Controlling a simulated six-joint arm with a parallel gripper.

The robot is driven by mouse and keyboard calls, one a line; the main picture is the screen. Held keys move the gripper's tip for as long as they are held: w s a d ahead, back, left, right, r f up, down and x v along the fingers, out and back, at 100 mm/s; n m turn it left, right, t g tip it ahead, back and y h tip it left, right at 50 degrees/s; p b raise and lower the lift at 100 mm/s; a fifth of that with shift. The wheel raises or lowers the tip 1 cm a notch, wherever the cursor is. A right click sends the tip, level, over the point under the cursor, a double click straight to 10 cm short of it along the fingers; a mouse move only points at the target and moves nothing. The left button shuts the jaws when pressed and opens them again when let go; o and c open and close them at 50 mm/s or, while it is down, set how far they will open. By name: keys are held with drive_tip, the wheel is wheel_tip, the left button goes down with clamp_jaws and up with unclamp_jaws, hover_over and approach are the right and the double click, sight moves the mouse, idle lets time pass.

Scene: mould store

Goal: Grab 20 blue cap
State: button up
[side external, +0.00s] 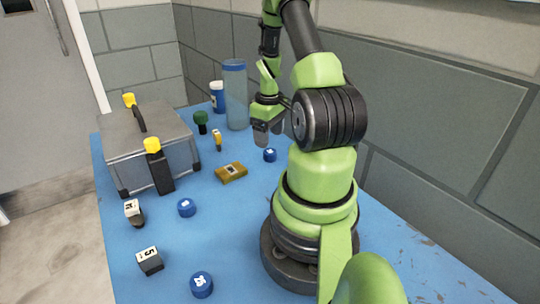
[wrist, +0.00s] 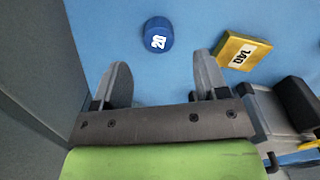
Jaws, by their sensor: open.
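A blue cap marked 20 (wrist: 158,33) lies on the blue table in the wrist view, beyond the gap between my fingertips. The small blue cap (side external: 270,155) just below my gripper in the side view appears to be the same one; its number is too small to read there. My gripper (wrist: 160,70) is open and empty, its two grey fingers apart and not touching the cap. In the side view my gripper (side external: 268,132) hangs above the table, slightly behind the cap.
A yellow block marked 140 (wrist: 241,52) lies right of the cap; it also shows in the side view (side external: 231,173). Two other blue caps (side external: 187,207) (side external: 202,284) lie nearer. A grey case (side external: 150,135) and a tall blue bottle (side external: 236,95) stand farther left.

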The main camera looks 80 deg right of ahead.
sight(270, 151)
wheel_tip(270, 151, down, 6)
drive_tip(key=shift+s+r, duration=0.1)
drive_tip(key=shift+c, duration=0.5)
drive_tip(key=c, duration=0.9)
